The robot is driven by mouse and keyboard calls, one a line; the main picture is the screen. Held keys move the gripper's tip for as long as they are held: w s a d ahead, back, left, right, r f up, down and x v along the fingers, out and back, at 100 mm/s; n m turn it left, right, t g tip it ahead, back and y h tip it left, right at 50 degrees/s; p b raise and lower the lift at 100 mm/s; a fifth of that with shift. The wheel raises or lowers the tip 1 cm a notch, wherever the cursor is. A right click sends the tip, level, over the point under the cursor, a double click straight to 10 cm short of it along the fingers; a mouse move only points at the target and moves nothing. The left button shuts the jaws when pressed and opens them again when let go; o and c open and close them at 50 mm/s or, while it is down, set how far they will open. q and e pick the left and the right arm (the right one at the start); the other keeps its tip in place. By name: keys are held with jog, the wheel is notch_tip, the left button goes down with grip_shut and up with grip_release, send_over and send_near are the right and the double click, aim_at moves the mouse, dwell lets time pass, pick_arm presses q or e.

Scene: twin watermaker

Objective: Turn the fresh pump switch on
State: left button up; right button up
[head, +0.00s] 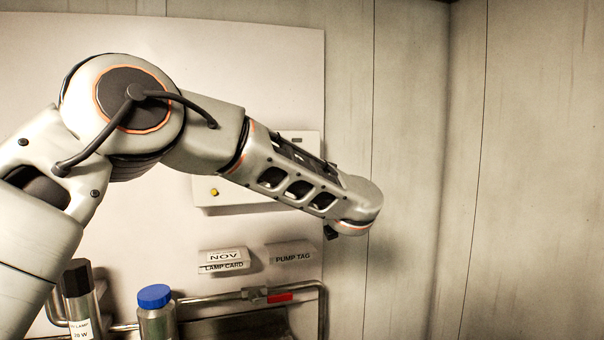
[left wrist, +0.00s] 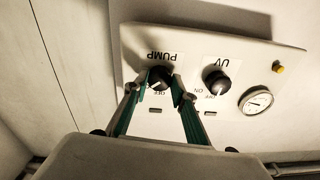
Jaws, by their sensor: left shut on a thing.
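The pump switch (left wrist: 160,76) is a dark round knob under an upside-down PUMP label on a pale control panel (left wrist: 236,52). An OFF mark shows beside it; a pale mark on the knob is too small to read surely. My left gripper (left wrist: 158,90) has its two green-lined fingers on either side of this knob and is shut on it. In the head view my left arm crosses in front of the panel (head: 250,208) and hides the knob and the fingers. My right gripper is in neither view.
A UV knob (left wrist: 216,82), a round gauge (left wrist: 256,101) and a yellow button (left wrist: 279,69) share the panel. Below it are a lamp card (head: 223,262), a pump tag (head: 291,255), a red-handled pipe valve (head: 280,297) and a blue-capped bottle (head: 156,318). The wall at right is bare.

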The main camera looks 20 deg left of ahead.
pick_arm(q)
jog(key=shift+m, duration=0.9)
jog(key=o, duration=1.1)
notch_tip(320, 180, up, 10)
jog(key=shift+s+f, duration=0.1)
